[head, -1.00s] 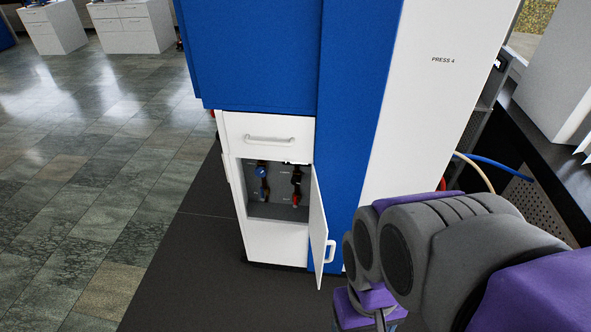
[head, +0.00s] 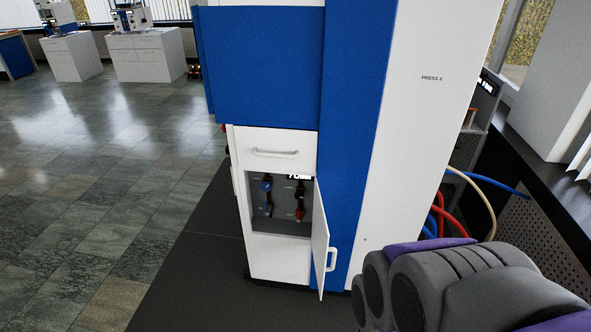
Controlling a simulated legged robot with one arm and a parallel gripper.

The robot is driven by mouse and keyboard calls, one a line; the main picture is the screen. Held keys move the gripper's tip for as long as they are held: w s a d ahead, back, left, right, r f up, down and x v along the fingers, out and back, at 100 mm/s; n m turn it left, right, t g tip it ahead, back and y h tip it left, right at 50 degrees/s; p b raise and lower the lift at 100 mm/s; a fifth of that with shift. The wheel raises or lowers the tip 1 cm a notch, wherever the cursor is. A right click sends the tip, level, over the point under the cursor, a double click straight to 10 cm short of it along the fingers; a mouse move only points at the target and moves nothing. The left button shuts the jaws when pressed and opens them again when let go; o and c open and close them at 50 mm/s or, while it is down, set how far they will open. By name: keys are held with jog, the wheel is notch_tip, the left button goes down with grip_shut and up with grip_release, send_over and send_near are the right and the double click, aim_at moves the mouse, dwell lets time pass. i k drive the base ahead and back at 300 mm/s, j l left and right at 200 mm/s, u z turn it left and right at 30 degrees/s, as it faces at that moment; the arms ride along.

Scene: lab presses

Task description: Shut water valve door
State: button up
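The water valve door (head: 321,240) is a narrow white panel with a white handle (head: 332,259). It stands open, hinged on the right side of a cabinet opening and swung out toward me. Inside the opening (head: 262,228) are valves with a blue handle (head: 266,186) and a red handle (head: 300,213). My arm shows at the lower right, to the right of the door and apart from it in the picture. My gripper is not in view.
A white drawer (head: 275,150) sits above the opening, under the blue press body (head: 268,70). Red, blue and pale hoses (head: 450,212) run at the right beside a dark bench. Tiled floor (head: 110,210) is clear at the left. White cabinets (head: 147,55) stand far back.

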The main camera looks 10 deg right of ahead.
aim_at(320, 235)
jog(key=i+l+u, duration=0.2)
jog(key=l+u, duration=0.15)
jog(key=l, duration=0.25)
jog(key=i+l+u, duration=0.1)
jog(key=l+u, duration=0.2)
jog(key=l, duration=0.35)
jog(key=l+u, duration=0.35)
jog(key=l, duration=0.3)
jog(key=k+l+u, duration=0.15)
jog(key=k, duration=0.2)
jog(key=k+l+u, duration=0.15)
jog(key=k, duration=0.2)
